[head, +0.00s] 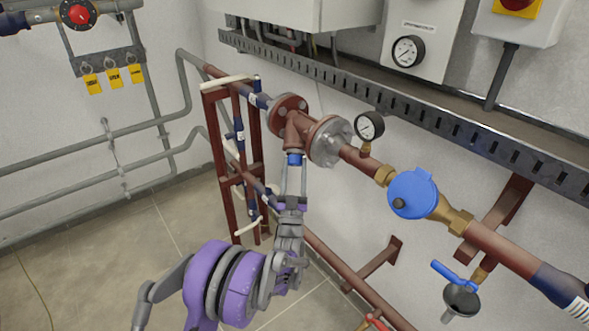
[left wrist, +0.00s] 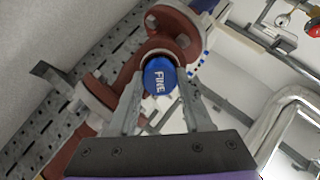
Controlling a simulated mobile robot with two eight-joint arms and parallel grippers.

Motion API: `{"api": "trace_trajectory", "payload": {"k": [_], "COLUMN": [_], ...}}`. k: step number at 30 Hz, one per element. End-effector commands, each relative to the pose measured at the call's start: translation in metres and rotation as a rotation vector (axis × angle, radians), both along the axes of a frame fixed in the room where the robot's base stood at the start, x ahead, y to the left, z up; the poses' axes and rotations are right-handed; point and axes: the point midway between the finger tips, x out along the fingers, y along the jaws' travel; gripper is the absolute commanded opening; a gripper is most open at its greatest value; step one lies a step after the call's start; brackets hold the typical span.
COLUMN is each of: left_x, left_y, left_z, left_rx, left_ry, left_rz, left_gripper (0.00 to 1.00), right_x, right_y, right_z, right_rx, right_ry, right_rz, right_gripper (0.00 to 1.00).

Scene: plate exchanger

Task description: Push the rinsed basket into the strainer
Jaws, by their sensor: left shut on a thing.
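The strainer (head: 296,130) is a red-brown Y-shaped body between two flanges in the pipe run, its leg pointing down. It also shows in the left wrist view (left wrist: 127,63). The basket's blue end (head: 294,159) is at the lower mouth of that leg. In the left wrist view this round blue end, marked FINE, (left wrist: 158,76) faces the camera inside the rim. The rest of the basket is hidden, so its depth is unclear. My left gripper (head: 293,171) is below the leg, fingers upright, shut on the blue end. My right gripper is out of view.
A pressure gauge (head: 369,126) and a blue round-faced meter (head: 412,193) sit on the pipe to the right. A red-brown pipe frame (head: 223,160) stands close behind on the left. A blue-handled valve with a funnel (head: 460,296) is at lower right. Floor at lower left is clear.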

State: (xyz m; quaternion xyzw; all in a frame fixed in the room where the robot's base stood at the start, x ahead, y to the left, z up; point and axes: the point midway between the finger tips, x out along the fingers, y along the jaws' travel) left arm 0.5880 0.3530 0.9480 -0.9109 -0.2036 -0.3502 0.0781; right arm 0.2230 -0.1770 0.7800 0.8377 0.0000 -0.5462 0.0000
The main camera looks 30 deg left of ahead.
Motion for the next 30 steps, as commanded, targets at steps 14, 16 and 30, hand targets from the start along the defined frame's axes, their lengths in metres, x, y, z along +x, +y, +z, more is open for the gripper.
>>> {"api": "trace_trajectory", "payload": {"k": [14,16,30], "left_x": [0.000,0.000,-0.023], "left_y": [0.001,0.001,-0.011], "left_z": [0.001,0.001,-0.025], "left_rx": [0.000,0.000,0.001], "left_ry": [-0.001,-0.001,0.000], "left_rz": [0.001,0.001,0.001], "left_gripper": [0.85,0.85,0.85], "right_x": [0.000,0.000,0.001], "right_y": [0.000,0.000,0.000], "right_z": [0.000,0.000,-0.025], "right_rx": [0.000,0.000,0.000], "right_ry": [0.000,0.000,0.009], "right_rz": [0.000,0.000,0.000], "right_gripper": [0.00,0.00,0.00]}}
